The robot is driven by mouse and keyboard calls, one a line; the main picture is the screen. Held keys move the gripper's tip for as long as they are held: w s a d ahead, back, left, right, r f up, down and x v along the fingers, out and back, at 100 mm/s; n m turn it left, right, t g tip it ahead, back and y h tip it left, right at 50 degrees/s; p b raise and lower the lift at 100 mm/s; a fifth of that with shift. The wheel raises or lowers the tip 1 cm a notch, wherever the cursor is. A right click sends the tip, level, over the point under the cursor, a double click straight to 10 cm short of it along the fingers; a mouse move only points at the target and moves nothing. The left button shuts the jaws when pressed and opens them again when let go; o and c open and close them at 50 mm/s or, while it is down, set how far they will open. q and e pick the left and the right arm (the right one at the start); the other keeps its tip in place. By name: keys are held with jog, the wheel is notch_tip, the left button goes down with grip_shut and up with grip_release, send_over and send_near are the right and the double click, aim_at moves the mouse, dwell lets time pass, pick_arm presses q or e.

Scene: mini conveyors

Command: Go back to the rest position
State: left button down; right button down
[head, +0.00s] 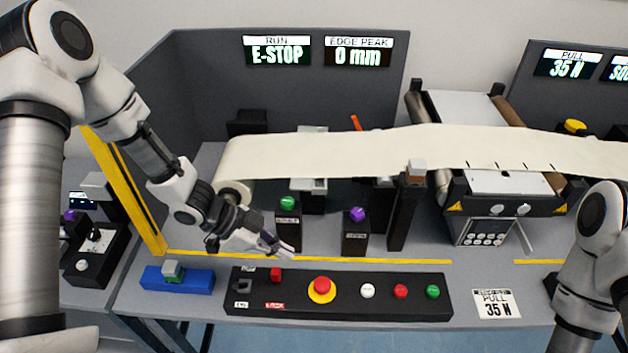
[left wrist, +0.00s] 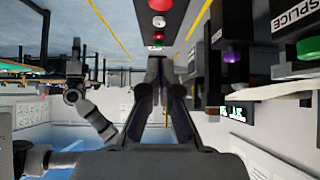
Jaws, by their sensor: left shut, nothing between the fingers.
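My left gripper (head: 284,251) is shut and empty. It hangs in the air in front of the green-knobbed post (head: 288,232), above the back edge of the black control panel (head: 338,306). In the left wrist view my left gripper (left wrist: 161,88) points toward the panel's row of buttons (left wrist: 158,22), with its fingers close together. My right arm shows at the right edge of the head view, but its gripper is out of sight.
The panel bears a red emergency button (head: 321,288) on yellow. A purple-knobbed post (head: 356,240) and a cream web (head: 340,152) stand behind. A blue block (head: 178,281) lies left of the panel. Screens read E-STOP (head: 277,55) and 0 mm (head: 357,57).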

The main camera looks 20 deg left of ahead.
pick_arm(q)
jog(key=s+d+f+n+g+y+b, duration=0.1)
jog(key=s+d+f+n+g+b, duration=0.2)
jog(key=s+f, duration=0.65)
jog(key=s+d+f+n+y+b, duration=0.15)
jog(key=s+f+n+b, duration=0.35)
jog(key=f, duration=0.7)
jog(key=s+a+f+n+y, duration=0.3)
jog(key=s+a+n+y, duration=0.2)
jog(key=a, duration=0.4)
jog(key=shift+f+n+y+p, duration=0.25)
jog(key=shift+n+y+p, duration=0.3)
jog(key=shift+n, duration=0.55)
